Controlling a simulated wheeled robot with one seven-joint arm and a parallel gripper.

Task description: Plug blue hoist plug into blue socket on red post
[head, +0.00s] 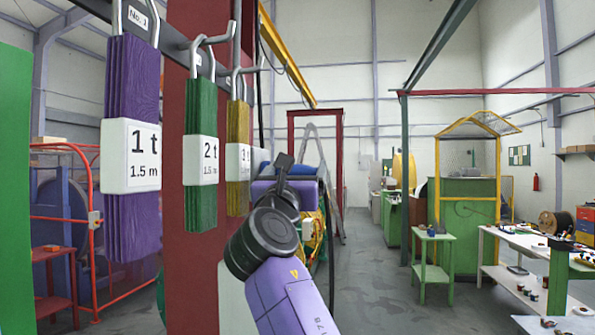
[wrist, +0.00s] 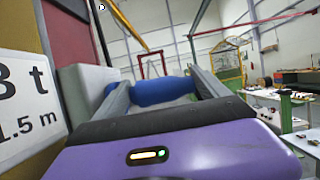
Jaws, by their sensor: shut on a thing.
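My gripper (wrist: 165,88) is shut on the blue hoist plug (wrist: 165,93), a blue cylinder lying crosswise between the two grey fingers. In the head view, blue parts of the plug (head: 302,169) show beside my dark wrist, and the fingers are mostly hidden. The red post (head: 208,270) stands left of my arm, behind the hanging slings. It also shows at the upper left of the wrist view (wrist: 70,32). A pale grey box (wrist: 86,92) is close left of the plug in the wrist view. I cannot make out the blue socket.
Purple (head: 133,220), green (head: 201,200) and yellow (head: 238,185) slings with weight tags hang from hooks at the left, near my arm. A stepladder (head: 330,185) stands beyond my gripper. Benches (head: 545,265) are at the right. The aisle floor (head: 385,285) between is clear.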

